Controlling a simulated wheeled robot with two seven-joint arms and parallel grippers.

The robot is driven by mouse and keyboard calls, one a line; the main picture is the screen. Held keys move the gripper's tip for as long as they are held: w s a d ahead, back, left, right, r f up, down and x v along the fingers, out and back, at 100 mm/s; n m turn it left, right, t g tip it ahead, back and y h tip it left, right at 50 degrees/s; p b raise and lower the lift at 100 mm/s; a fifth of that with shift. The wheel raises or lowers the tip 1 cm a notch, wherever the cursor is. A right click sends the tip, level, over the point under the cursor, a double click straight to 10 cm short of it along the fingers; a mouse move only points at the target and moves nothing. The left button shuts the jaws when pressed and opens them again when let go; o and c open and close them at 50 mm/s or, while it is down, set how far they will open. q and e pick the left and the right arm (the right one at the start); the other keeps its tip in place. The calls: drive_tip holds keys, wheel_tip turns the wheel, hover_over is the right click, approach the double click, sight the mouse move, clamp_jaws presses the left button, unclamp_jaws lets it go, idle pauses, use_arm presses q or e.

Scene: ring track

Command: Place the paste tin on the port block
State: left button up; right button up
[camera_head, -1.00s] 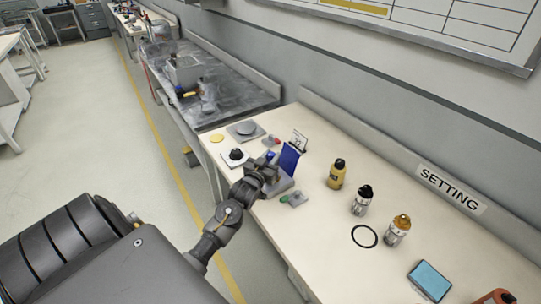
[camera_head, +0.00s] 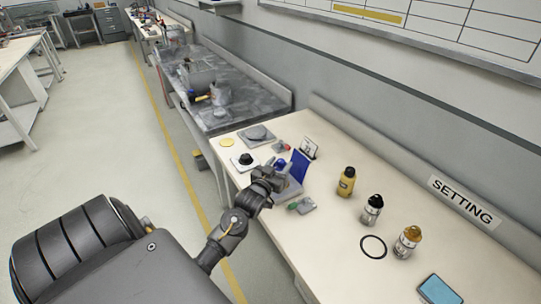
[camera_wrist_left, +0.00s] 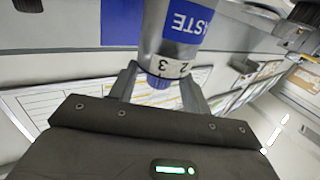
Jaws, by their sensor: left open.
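The paste tin, a grey cylinder with a blue "PASTE" label and a numbered band, appears upside down in the left wrist view (camera_wrist_left: 178,38). It stands between the fingers of my left gripper (camera_wrist_left: 160,84); the jaws are open, and contact cannot be told. In the head view my left gripper (camera_head: 278,172) is over the near edge of the white bench, and a small blue part beside it may be the tin. A grey block (camera_head: 293,190) lies by the gripper, in front of a blue panel (camera_head: 300,166); I cannot tell whether it is the port block. My right gripper is not in view.
On the white bench (camera_head: 335,235) are a grey plate with a disc (camera_head: 257,136), a black knob on a white plate (camera_head: 246,160), a green-tipped item (camera_head: 302,206), several bottles (camera_head: 346,182), a black ring (camera_head: 373,247) and a blue-topped box (camera_head: 438,290). A dark bench (camera_head: 240,108) stands beyond.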

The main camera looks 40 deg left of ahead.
use_arm(q)
drive_tip(key=b+v, duration=0.1)
drive_tip(key=v, duration=0.9)
drive_tip(key=shift+s+b, duration=0.35)
drive_tip(key=shift+d, duration=0.1)
